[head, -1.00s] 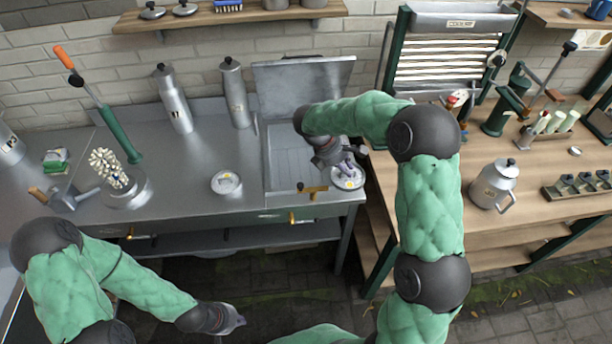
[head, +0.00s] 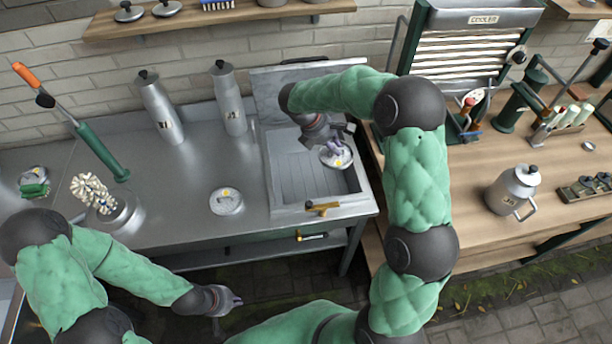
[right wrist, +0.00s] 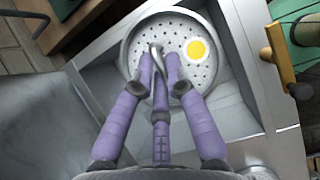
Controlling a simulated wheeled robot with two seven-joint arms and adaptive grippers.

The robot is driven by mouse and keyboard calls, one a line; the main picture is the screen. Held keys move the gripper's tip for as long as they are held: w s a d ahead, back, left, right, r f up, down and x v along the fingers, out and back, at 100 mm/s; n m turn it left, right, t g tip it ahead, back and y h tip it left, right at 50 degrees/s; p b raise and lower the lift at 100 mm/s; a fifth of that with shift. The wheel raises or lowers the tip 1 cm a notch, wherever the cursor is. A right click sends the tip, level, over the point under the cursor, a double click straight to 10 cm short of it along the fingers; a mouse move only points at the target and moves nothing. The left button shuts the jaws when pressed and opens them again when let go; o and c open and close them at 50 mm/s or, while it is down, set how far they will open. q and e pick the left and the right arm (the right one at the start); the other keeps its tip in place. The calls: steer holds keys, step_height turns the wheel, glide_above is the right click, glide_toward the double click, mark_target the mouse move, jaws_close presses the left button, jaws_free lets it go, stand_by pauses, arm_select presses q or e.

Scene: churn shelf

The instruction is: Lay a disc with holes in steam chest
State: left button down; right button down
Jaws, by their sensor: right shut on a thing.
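The disc with holes (head: 338,157) is a round perforated metal plate with a yellow spot. In the right wrist view the disc (right wrist: 170,85) shows its holes, the yellow spot in a white ring and a central handle. My right gripper (head: 334,146) is shut on the disc, its purple fingers around the handle (right wrist: 160,62). The disc is over the right part of the open steam chest (head: 288,160), whose lid (head: 300,85) stands up behind. I cannot tell whether it touches the chest floor. A second such disc (head: 226,201) lies on the steel counter. My left gripper (head: 225,300) hangs low in front of the counter, apparently empty.
A wooden-handled front latch (head: 322,207) sits on the chest's front edge. Two tall metal canisters (head: 160,108) stand behind on the counter. A wooden bench (head: 470,180) with a metal jug (head: 513,190) is at right. The middle counter is mostly clear.

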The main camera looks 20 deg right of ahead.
steer(key=shift+w+f+b, duration=0.35)
steer(key=shift+f+b, duration=0.05)
steer(key=shift+f, duration=0.45)
steer(key=shift+s+f+b, duration=0.5)
steer(key=shift+f, duration=0.1)
steer(key=shift+w+f+b, duration=0.15)
steer(key=shift+f+b, duration=5)
steer(key=shift+f, duration=5.4)
steer(key=shift+f, duration=0.15)
steer(key=c, duration=1.3)
jaws_free()
steer(key=shift+o, duration=0.2)
